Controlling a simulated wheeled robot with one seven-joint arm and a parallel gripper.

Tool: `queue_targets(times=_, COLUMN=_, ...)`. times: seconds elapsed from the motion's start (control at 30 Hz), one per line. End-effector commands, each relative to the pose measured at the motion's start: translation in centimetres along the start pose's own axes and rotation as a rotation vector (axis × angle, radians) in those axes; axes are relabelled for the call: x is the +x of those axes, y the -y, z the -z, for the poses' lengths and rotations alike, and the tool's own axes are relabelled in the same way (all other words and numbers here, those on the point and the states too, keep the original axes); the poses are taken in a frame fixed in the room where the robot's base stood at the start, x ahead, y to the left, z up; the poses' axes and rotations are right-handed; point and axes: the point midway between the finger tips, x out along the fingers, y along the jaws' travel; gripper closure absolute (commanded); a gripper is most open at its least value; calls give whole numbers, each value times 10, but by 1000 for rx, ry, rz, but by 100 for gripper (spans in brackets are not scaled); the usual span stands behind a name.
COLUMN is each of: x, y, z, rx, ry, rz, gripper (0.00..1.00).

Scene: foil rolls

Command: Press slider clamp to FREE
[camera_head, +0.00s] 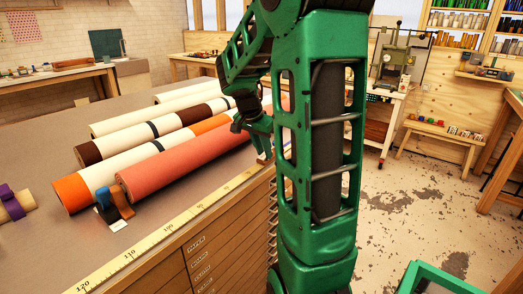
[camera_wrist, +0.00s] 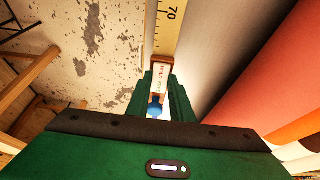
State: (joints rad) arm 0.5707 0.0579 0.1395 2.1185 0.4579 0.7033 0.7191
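The slider clamp (camera_wrist: 161,65) shows in the wrist view at the table edge, by the ruler strip. It has a brown end and a pale label that seems to read HOLD, then FREE in green lower down. A round blue knob (camera_wrist: 155,108) shows below the green word. My gripper (camera_wrist: 160,80) points at the clamp, its green fingers a little apart on either side of the label and knob. I cannot tell whether they touch it. In the head view my gripper (camera_head: 257,143) is at the table edge, partly hidden by my arm; the clamp is not clear there.
Several rolls, including a coral roll (camera_head: 190,158) and an orange-and-cream roll (camera_head: 118,168), lie on the grey table (camera_head: 45,150) close to my gripper. A yellow ruler strip (camera_head: 170,228) runs along its edge. A blue-brown dispenser (camera_head: 112,203) stands near the front. Open floor (camera_head: 420,190) lies right.

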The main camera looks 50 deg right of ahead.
Motion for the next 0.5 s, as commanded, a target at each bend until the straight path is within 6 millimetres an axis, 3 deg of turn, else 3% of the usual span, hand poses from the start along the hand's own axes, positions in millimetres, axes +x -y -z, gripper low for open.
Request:
queue_targets(times=0.17, x=0, y=3, z=2, rx=0, ry=28, rz=6, gripper=100)
queue_targets(times=0.5, x=1, y=4, z=11, rx=0, ry=272, rz=7, gripper=100)
